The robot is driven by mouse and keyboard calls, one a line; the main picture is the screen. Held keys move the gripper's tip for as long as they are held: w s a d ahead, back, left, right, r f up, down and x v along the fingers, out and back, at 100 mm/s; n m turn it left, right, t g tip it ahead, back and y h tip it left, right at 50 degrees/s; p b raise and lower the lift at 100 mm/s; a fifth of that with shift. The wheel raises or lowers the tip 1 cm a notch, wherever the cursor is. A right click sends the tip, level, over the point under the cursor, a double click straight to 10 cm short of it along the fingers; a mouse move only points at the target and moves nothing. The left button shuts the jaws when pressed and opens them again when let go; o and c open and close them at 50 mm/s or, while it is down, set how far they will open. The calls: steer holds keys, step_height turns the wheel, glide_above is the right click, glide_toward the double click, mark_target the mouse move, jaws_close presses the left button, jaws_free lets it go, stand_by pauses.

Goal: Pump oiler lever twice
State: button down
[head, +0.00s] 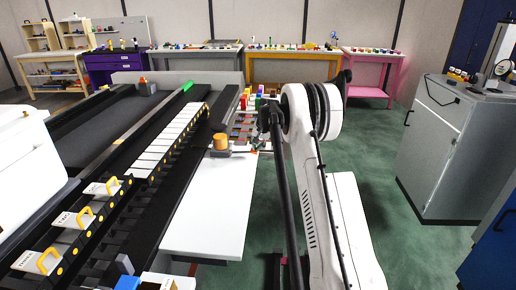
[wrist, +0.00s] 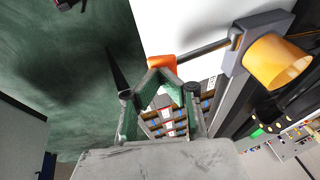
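The oiler has a dark grey base block (wrist: 262,38) and a yellow-orange cup (wrist: 277,62). A thin dark lever (wrist: 205,50) runs from the base to an orange end piece (wrist: 161,66). My gripper (wrist: 160,78) points at this end piece, its fingertips drawn together right beside it. I cannot tell if they touch it. I see nothing held between the fingers. In the head view my arm hides most of the gripper.
A white plate (head: 210,205) lies left of my arm, beside a black rack with white slats (head: 150,155) and yellow-handled pieces (head: 85,214). Small coloured blocks (head: 245,98) stand behind the oiler. A grey cabinet (head: 435,150) stands right. Green floor (head: 375,150) between is clear.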

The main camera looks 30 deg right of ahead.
steer(key=d+v, duration=0.1)
steer(key=v, duration=1.2)
steer(key=shift+d+r+p, duration=0.3)
steer(key=shift+r+p, duration=0.1)
